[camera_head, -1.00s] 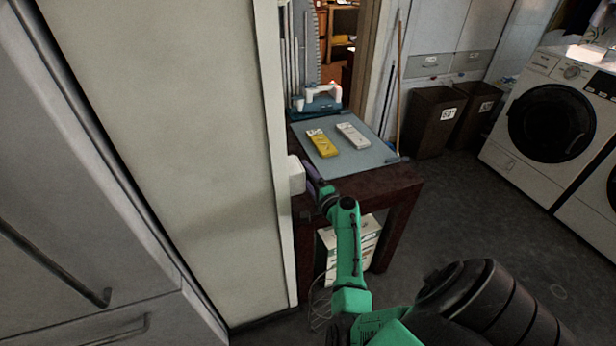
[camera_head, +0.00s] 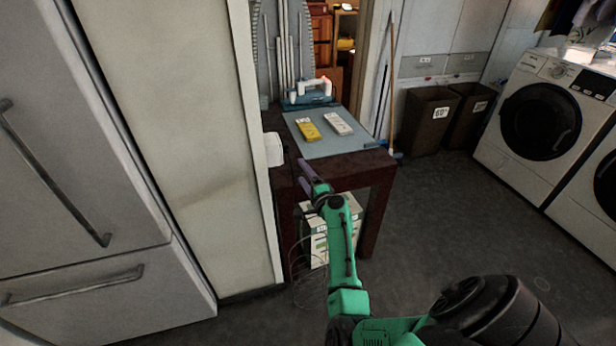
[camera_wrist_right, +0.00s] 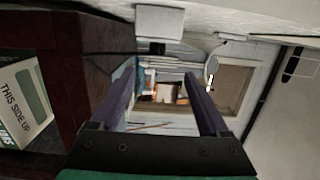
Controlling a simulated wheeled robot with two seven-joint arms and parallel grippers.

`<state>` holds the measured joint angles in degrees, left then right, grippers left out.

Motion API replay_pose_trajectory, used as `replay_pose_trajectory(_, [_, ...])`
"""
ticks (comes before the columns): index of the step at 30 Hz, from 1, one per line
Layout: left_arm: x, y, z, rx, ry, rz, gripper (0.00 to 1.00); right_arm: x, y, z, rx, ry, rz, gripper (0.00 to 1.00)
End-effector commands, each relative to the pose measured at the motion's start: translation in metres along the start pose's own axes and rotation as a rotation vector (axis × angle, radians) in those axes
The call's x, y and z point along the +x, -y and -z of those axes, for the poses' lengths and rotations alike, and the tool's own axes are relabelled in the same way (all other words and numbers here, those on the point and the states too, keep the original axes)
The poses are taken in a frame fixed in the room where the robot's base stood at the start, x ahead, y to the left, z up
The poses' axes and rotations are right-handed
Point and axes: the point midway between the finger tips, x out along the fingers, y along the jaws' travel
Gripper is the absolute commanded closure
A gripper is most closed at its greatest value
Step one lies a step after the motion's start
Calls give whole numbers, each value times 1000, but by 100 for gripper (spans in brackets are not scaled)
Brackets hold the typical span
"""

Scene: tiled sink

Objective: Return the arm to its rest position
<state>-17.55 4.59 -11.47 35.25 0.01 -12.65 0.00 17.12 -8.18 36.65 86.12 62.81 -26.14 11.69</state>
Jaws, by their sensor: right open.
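My right arm (camera_head: 340,245) is green and reaches up from the bottom of the head view toward the dark red table. Its gripper (camera_head: 307,172) is beside the table's front left corner, close to the white box on the wall edge. In the right wrist view the two purple fingers of the right gripper (camera_wrist_right: 160,92) stand wide apart with nothing between them. My left gripper is not in view.
The dark red table (camera_head: 345,170) bears a grey mat (camera_head: 325,148) with a yellow packet (camera_head: 308,129) and a white packet (camera_head: 338,124). A cardboard box (camera_head: 318,245) stands below. A white box (camera_head: 273,149) is on the wall edge. Open floor (camera_head: 440,220) lies right.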

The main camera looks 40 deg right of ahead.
Motion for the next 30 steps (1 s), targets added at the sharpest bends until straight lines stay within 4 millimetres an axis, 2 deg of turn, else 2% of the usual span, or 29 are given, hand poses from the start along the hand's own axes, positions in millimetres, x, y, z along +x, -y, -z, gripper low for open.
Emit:
replay_pose_trajectory(8, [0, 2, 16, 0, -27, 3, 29, 0, 0, 0, 1, 0, 0, 21])
replay_pose_trajectory(14, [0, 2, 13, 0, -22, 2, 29, 0, 0, 0, 0, 0, 0, 21])
replay_pose_trajectory(17, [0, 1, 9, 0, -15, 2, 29, -2, -16, -6, -27, 16, -36, 21])
replay_pose_trajectory(20, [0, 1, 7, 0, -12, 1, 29, -15, -68, -25, -137, 73, -158, 21])
replay_pose_trajectory(23, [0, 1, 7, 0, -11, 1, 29, -50, -149, -51, -321, 180, -340, 21])
replay_pose_trajectory(24, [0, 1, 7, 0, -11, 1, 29, -69, -182, -59, -405, 231, -412, 21])
replay_pose_trajectory(26, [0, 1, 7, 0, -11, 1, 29, -102, -228, -70, -531, 316, -513, 21])
replay_pose_trajectory(27, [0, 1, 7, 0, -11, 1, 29, -128, -257, -75, -615, 377, -576, 21])
replay_pose_trajectory(29, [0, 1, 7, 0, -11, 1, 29, -169, -297, -80, -743, 478, -663, 21])
replay_pose_trajectory(30, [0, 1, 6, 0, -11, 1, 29, -199, -322, -81, -827, 549, -714, 21])
